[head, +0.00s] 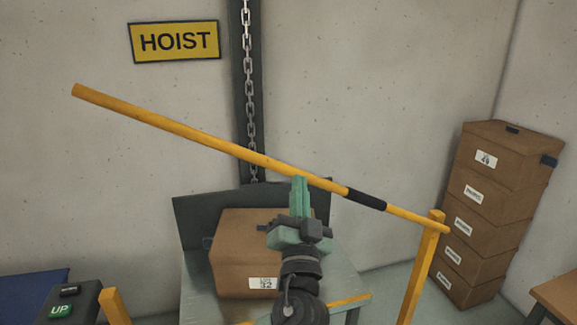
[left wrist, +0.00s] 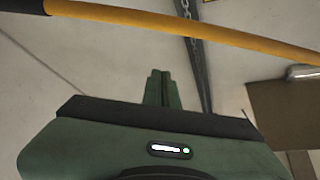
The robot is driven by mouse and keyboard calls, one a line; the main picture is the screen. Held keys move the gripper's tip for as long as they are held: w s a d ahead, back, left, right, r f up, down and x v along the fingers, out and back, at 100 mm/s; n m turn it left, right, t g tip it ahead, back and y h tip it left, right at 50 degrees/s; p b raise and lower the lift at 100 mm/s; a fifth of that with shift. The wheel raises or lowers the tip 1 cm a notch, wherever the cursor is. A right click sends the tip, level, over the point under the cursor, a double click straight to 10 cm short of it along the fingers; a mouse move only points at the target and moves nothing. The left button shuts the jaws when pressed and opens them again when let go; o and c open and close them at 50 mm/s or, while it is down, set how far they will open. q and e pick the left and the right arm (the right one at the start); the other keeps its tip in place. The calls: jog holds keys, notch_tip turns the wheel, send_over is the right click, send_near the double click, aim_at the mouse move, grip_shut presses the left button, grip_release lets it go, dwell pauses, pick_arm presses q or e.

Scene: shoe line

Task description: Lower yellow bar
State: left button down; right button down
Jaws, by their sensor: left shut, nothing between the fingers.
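The yellow bar (head: 180,131) slopes from its high free end at upper left down to a yellow post (head: 421,270) at right. A dark sleeve (head: 366,199) wraps the bar near the post. My left gripper (head: 299,181) is shut and empty, pointing up, with its tips overlapping the bar's lower edge left of the sleeve in the head view. In the left wrist view the yellow bar (left wrist: 190,27) crosses above the shut fingers (left wrist: 161,74), with a visible gap between. My right gripper is not in view.
A cardboard box (head: 236,265) sits on the hoist platform (head: 190,235) behind my left arm. A chain (head: 250,110) hangs on the wall by a HOIST sign (head: 175,41). A short yellow post (head: 115,305) and an UP button (head: 60,310) stand at lower left. Boxes (head: 484,235) are stacked at right.

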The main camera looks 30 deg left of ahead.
pick_arm(q)
notch_tip(320, 180, up, 5)
jog(key=p, duration=0.6)
send_over(289, 169)
jog(key=d, duration=0.3)
jog(key=f, duration=0.1)
jog(key=s+a+f, duration=0.1)
jog(key=f, duration=0.1)
jog(key=a+f+p, duration=0.1)
jog(key=shift+s+f, duration=0.25)
jog(key=shift+f, duration=0.05)
jog(key=shift+w, duration=0.1)
